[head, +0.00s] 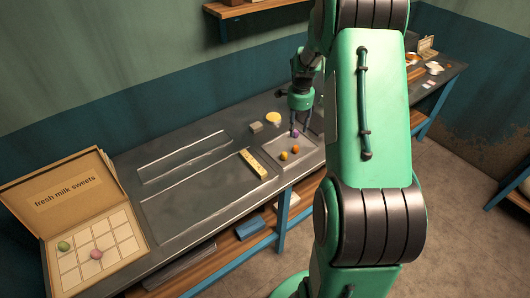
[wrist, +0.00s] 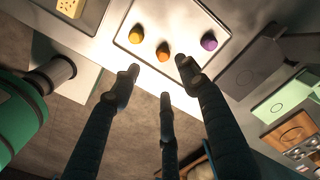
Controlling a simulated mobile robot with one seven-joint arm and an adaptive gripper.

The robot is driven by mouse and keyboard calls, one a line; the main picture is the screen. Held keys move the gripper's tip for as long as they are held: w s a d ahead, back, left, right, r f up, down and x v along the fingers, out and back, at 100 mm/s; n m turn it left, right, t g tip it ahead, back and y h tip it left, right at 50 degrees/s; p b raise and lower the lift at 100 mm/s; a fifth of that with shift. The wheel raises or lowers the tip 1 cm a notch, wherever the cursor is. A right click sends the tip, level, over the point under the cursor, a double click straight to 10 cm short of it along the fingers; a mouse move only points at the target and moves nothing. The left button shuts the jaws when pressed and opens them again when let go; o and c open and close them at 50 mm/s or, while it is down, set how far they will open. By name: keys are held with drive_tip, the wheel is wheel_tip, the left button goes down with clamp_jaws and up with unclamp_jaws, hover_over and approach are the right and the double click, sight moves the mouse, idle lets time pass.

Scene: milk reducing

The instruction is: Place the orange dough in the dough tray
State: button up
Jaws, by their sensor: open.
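The orange dough (head: 295,149) is a small ball in a shallow light tray (head: 308,159), likely the dough tray. A yellow dough ball (head: 283,156) and a purple one (head: 295,133) are in the same tray. In the wrist view the orange dough (wrist: 163,51) sits between the yellow (wrist: 136,34) and purple (wrist: 208,41) balls. My gripper (head: 301,128) is at the tray's far side, near the purple ball. In the wrist view my gripper (wrist: 160,76) has its fingers spread and empty, with the orange dough just beyond the tips.
A yellow block with dark dots (head: 253,164) lies left of the tray. Behind it are a yellow disc (head: 273,119) and a small grey block (head: 256,127). An open sweets box (head: 75,275) holds a green and a pink sweet at the left.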

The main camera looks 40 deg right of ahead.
drive_tip(key=s+a+r+n+t, duration=0.1)
drive_tip(key=s+a+r+n, duration=0.3)
drive_tip(key=a+r, duration=0.75)
drive_tip(key=s+a+r+n+t, duration=0.15)
drive_tip(key=a+r+n, duration=0.45)
drive_tip(key=a+r, duration=0.6)
drive_tip(key=s+a+r+n+t, duration=0.2)
drive_tip(key=s+a+n, duration=0.8)
drive_tip(key=s+a, duration=0.8)
drive_tip(key=s+r, duration=0.1)
drive_tip(key=s, duration=0.2)
drive_tip(key=shift+s+a+r+n+t, duration=0.3)
drive_tip(key=shift+a+r+t, duration=0.05)
drive_tip(key=shift+a+r, duration=0.05)
